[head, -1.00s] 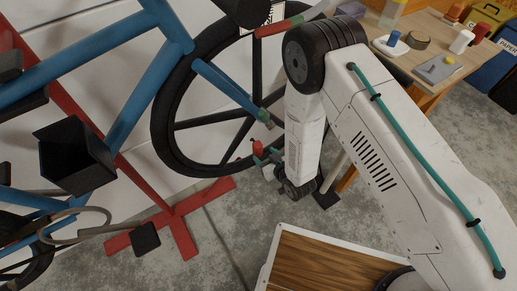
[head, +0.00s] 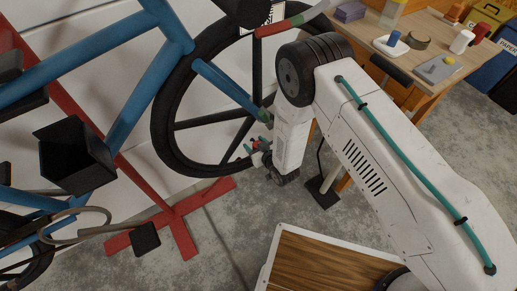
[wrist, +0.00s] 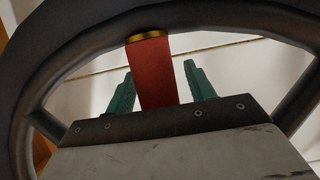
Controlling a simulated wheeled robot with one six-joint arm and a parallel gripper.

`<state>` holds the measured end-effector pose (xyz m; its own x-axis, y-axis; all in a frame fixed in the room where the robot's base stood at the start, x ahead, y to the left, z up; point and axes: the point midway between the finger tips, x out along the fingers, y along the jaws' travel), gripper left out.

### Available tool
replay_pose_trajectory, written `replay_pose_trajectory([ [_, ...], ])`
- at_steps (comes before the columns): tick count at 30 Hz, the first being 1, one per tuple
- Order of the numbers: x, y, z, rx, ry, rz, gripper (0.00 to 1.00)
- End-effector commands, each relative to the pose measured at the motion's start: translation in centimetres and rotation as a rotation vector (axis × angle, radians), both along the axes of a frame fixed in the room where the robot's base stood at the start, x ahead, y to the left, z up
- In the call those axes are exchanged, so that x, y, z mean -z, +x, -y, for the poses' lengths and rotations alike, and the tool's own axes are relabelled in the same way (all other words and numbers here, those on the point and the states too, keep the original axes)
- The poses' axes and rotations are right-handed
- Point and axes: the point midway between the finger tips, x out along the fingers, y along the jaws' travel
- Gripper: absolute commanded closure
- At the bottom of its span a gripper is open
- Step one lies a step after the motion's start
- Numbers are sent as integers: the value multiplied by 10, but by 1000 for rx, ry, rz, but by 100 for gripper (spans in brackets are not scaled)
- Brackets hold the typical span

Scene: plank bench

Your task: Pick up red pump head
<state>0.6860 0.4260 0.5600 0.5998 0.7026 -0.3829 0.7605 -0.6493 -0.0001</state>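The red pump head (wrist: 152,72) shows in the wrist view as a red, slightly tilted block with a gold-coloured end. In the head view it is a small red spot (head: 256,145) by the front wheel's lower right rim. My gripper (wrist: 158,78) has its two green fingers on either side of the red piece. A clear gap shows at the right finger and a very narrow one at the left, so it looks open around it. The lower end of the pump head is hidden behind my gripper's palm. My gripper also shows in the head view (head: 256,146).
The bicycle's black front wheel (head: 168,155) is close behind my gripper. The blue frame (head: 140,95) and red stand (head: 175,215) are to the left. A workbench (head: 425,80) with tools is at the upper right.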

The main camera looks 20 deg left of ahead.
Motion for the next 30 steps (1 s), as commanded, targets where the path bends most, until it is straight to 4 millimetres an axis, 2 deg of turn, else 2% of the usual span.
replay_pose_trajectory([
  [1,0,0,0,0,0,0,61],
  [4,0,0,0,0,0,0,89],
  [7,0,0,0,0,0,0,91],
  [8,0,0,0,0,0,0,95],
  [17,-6,0,0,0,1,1,95],
  [24,-36,1,0,0,2,2,95],
  [30,-39,-23,38,1,-3,-3,95],
])
